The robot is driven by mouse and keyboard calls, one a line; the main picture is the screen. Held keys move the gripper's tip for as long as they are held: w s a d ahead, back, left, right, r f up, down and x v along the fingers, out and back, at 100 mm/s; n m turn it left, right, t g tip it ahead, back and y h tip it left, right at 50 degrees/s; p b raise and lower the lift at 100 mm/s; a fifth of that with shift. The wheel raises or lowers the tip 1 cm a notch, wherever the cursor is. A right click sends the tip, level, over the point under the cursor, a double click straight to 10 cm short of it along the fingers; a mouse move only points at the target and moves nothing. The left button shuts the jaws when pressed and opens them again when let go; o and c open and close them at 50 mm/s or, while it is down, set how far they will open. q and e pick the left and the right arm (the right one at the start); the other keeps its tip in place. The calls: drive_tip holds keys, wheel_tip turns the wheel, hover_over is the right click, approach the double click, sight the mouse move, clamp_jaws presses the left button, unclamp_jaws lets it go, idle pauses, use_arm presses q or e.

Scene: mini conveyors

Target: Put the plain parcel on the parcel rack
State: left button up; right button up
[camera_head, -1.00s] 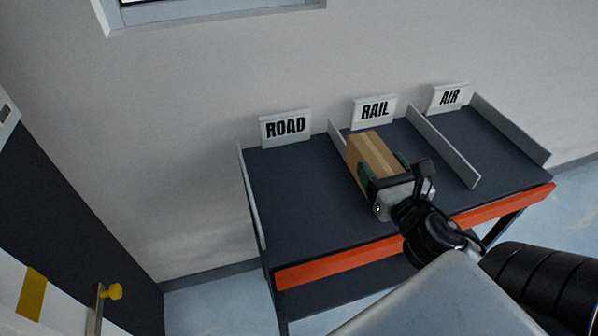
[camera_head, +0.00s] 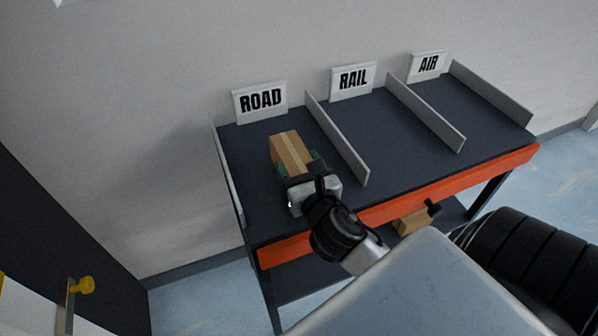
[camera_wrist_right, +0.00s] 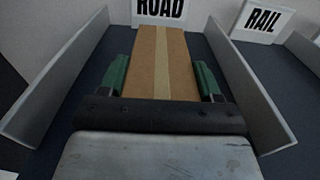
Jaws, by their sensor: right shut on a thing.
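The plain parcel (camera_head: 289,153) is a brown box with a lighter tape strip. My right gripper (camera_head: 297,171) is shut on it, and it is in the ROAD bay of the parcel rack (camera_head: 262,210). In the right wrist view the parcel (camera_wrist_right: 162,65) lies between the green finger pads of my right gripper (camera_wrist_right: 160,80), with grey dividers on both sides. The ROAD sign (camera_head: 261,101) stands behind it. I cannot tell whether the parcel touches the rack's surface. My left gripper is not in view.
The RAIL sign (camera_head: 353,80) and AIR sign (camera_head: 428,65) mark bays to the right, both empty. Upright grey dividers (camera_head: 337,140) separate the bays. An orange bar (camera_head: 400,204) runs along the rack's front. A brown object (camera_head: 413,221) with a dark part shows beneath it.

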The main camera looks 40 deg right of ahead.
drive_tip(key=shift+f, duration=0.35)
drive_tip(key=shift+f, duration=0.15)
drive_tip(key=o, duration=1)
drive_tip(key=v, duration=1)
drive_tip(key=shift+r, duration=0.25)
drive_tip(key=shift+v, duration=1)
